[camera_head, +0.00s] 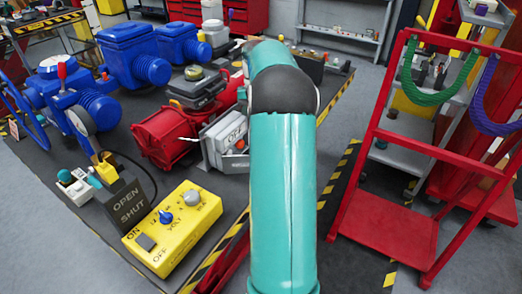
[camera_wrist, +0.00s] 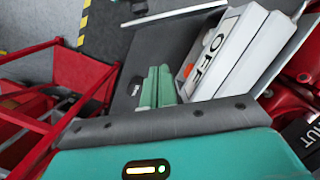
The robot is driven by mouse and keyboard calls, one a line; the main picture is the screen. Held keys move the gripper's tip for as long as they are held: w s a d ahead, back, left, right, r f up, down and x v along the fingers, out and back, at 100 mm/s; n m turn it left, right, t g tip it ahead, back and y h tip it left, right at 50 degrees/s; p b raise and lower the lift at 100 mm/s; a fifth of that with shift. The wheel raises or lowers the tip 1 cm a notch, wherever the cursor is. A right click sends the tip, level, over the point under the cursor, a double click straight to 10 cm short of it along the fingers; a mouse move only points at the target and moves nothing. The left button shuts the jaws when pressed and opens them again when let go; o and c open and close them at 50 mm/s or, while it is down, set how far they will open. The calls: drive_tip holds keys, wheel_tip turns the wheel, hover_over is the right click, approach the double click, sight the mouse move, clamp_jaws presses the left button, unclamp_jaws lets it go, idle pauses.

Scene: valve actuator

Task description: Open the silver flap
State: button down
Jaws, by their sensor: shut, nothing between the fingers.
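A grey box with white switch blocks (camera_head: 228,130) stands on the dark bench, left of my arm in the head view. My gripper (camera_wrist: 157,82) shows as teal fingers, shut and empty, close beside the white block's left side. Contact cannot be told. In the head view my teal arm hides the gripper and part of the box.
A red container (camera_head: 165,135) is left of the box, with blue pumps (camera_head: 130,50) behind. A yellow control box (camera_head: 172,228) and a dark OPEN/SHUT block (camera_head: 125,196) are at front left. A red cart (camera_head: 385,220) stands right; grey floor shows beside it.

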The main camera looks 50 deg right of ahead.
sight(248, 167)
drive_tip(key=f, duration=0.3)
drive_tip(key=s+f, duration=0.1)
drive_tip(key=f, duration=0.2)
drive_tip(key=s+d+f, duration=0.1)
drive_tip(key=f, duration=0.2)
drive_tip(key=shift+s+f, duration=0.15)
drive_tip(key=shift+f, duration=0.25)
drive_tip(key=shift+s+a+f, duration=0.2)
drive_tip(key=shift+s+a, duration=0.9)
drive_tip(key=shift+a, duration=0.15)
drive_tip(key=shift+s+a+f, duration=0.1)
drive_tip(key=shift+s+a, duration=0.1)
drive_tip(key=shift+a, duration=0.15)
drive_tip(key=shift+s+a, duration=0.1)
